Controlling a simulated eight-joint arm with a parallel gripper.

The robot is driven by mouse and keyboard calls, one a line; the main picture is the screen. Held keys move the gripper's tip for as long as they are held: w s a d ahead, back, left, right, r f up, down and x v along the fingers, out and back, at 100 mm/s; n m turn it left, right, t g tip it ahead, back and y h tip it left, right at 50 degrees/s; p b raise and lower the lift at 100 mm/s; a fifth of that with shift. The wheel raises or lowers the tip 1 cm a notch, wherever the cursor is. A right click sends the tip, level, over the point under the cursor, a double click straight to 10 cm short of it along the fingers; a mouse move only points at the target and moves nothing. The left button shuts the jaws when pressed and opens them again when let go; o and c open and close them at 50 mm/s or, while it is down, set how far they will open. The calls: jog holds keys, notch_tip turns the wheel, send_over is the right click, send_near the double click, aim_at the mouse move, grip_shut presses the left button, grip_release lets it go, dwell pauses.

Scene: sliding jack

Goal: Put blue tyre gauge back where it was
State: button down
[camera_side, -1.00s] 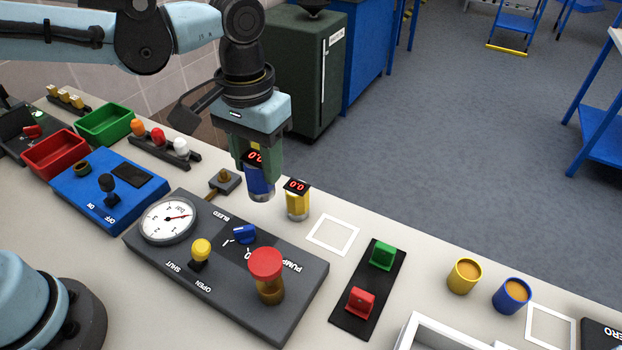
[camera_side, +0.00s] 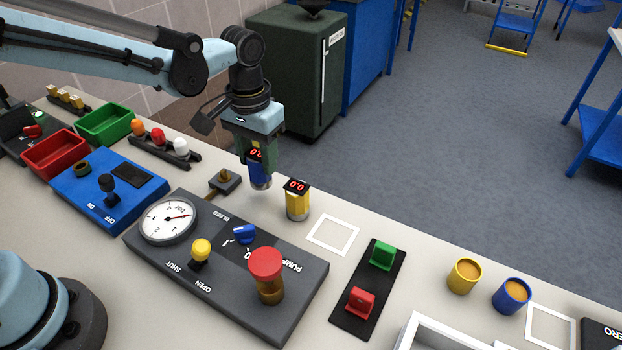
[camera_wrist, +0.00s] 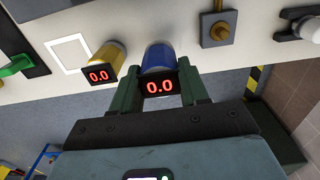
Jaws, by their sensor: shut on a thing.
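The blue tyre gauge (camera_side: 260,173) is a short blue cylinder with a silver lower end and a black display reading 0.0 in red. My gripper (camera_side: 257,160) is shut on it and holds it upright near the far edge of the bench. In the wrist view the blue gauge (camera_wrist: 158,60) sits between my two green fingers (camera_wrist: 159,92). I cannot tell whether its base touches the bench. A yellow gauge (camera_side: 297,204) with a like display stands just to the right; it also shows in the wrist view (camera_wrist: 106,62). A white square outline (camera_side: 333,234) lies empty beyond the yellow gauge.
The grey pump panel (camera_side: 225,262) with dial, knobs and red plunger lies in front. A small block with a brass post (camera_side: 225,182) stands left of the blue gauge. A black strip (camera_side: 368,290) with green and red clips and two cups (camera_side: 464,276) are to the right.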

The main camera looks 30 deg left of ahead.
aim_at(260, 171)
jog(key=shift+f, duration=1.85)
jog(key=shift+f, duration=0.1)
jog(key=c, duration=0.6)
grip_release()
jog(key=shift+o, duration=0.2)
